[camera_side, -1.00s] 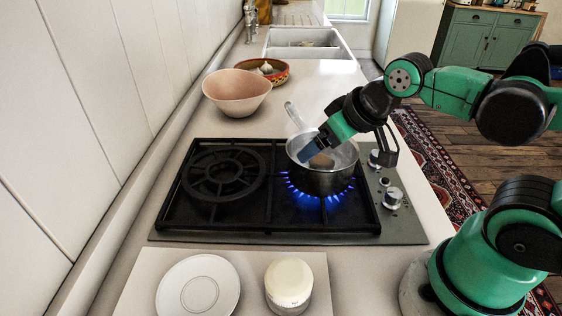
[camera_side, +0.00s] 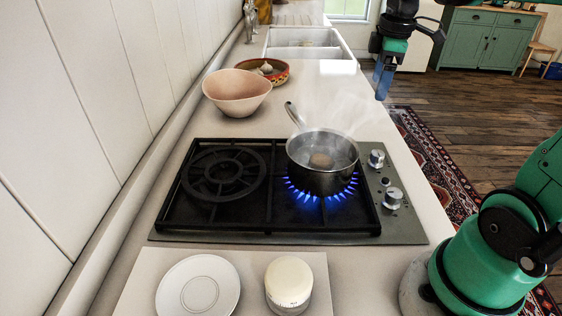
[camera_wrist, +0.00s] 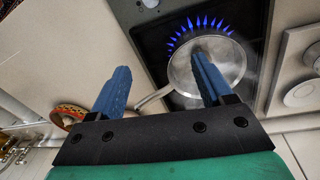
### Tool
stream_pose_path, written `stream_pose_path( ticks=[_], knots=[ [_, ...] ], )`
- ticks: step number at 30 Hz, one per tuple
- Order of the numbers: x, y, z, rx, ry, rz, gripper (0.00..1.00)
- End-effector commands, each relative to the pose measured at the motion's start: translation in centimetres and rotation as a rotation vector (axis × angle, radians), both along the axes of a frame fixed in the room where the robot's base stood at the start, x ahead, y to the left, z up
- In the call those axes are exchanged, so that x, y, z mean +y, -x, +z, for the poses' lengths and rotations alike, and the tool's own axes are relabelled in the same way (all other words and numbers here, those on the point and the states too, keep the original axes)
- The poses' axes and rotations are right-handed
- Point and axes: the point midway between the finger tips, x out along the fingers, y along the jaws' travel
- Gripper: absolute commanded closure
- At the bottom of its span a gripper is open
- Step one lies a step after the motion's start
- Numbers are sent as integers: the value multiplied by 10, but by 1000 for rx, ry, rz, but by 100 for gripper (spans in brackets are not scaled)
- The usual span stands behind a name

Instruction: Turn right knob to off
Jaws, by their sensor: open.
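On the stove's right strip are two large silver knobs, a far knob (camera_side: 376,158) and a near knob (camera_side: 392,197), with a small dark button between them. I cannot tell from the pictures which one is the right knob. Part of a round knob (camera_wrist: 149,4) shows at the top edge of the wrist view. My gripper (camera_side: 382,93) is raised beyond the stove, near the counter's right edge, apart from both knobs. In the wrist view its two blue fingers (camera_wrist: 161,65) stand wide apart with nothing between them.
A steaming pot (camera_side: 318,185) with a brown egg-like thing sits over a lit blue flame (camera_side: 328,202); its handle points away. The left burner (camera_side: 222,175) is unlit. A pink bowl (camera_side: 237,92) stands behind. A plate (camera_side: 198,287) and a lidded jar (camera_side: 289,284) are in front.

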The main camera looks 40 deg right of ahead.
Motion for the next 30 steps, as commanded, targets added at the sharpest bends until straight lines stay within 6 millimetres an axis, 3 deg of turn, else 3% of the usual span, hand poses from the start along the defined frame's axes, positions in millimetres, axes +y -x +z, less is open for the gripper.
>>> stream_pose_path(
  ticks=[1, 4, 9, 15, 30],
  knots=[
    [-19, 3, -2, 39, -14, 37, 27],
    [-50, 14, -9, 113, -61, 148, 27],
    [-45, 13, -61, 111, -58, 161, 27],
    [-45, 13, -106, 111, -57, 162, 27],
    [-45, 12, -162, 109, -56, 162, 27]
  ],
)
